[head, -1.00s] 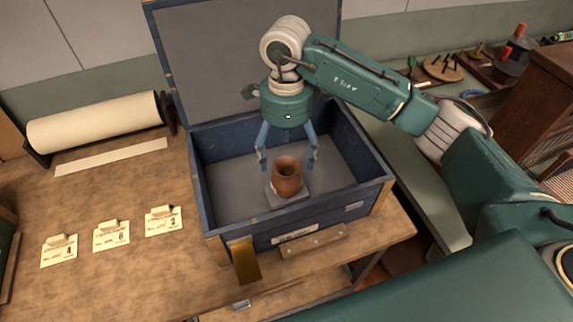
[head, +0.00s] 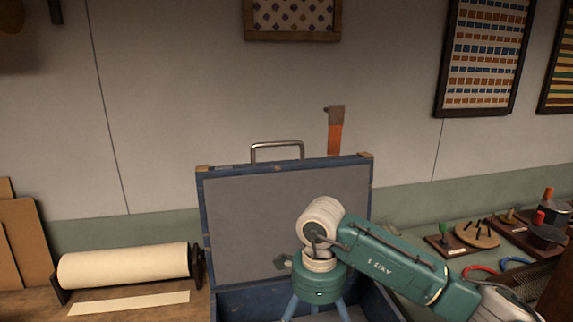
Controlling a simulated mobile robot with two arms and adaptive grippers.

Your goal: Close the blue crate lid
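The blue crate lid (head: 235,215) stands upright and open at the back of the blue crate (head: 230,303), its grey inner face toward me. A metal handle (head: 278,146) shows at its top edge. Only the back part of the crate shows; its inside and front are cut off by the bottom of the view. My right arm comes in from the right, with its gripper pointing down over the crate. Only the upper parts of its fingers show, so its fingertips are hidden. My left gripper is out of view.
A paper roll (head: 122,266) stands left of the crate. Wooden pieces with pegs (head: 472,234) lie on the right bench. Framed patterns (head: 485,55) hang on the wall. An orange strap with a metal end (head: 335,138) rises behind the lid.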

